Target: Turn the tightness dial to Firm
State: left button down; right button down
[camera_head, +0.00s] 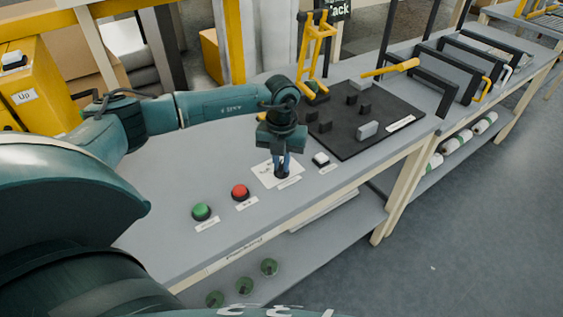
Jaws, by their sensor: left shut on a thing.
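The tightness dial (281,175) is a small dark knob on a white plate (265,174) on the grey bench. My left gripper (283,168) points straight down over the plate, with its fingers shut on the dial and hiding most of it. The dial's pointer and the plate's markings are too small and covered to read. A small white label lies at the plate's front edge. My right gripper is not in view.
A red button (240,191) and a green button (201,211) are left of the plate. A white switch (321,158) is close on its right.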

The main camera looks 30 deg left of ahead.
aim_at(282, 165)
pick_arm(q)
jog(key=shift+m, duration=0.3)
dwell(0.4)
jog(key=c, duration=1.5)
grip_release()
jog(key=shift+o, duration=0.2)
notch_tip(282, 165, up, 13)
jog(key=b, duration=0.1)
jog(key=shift+r, duration=0.15)
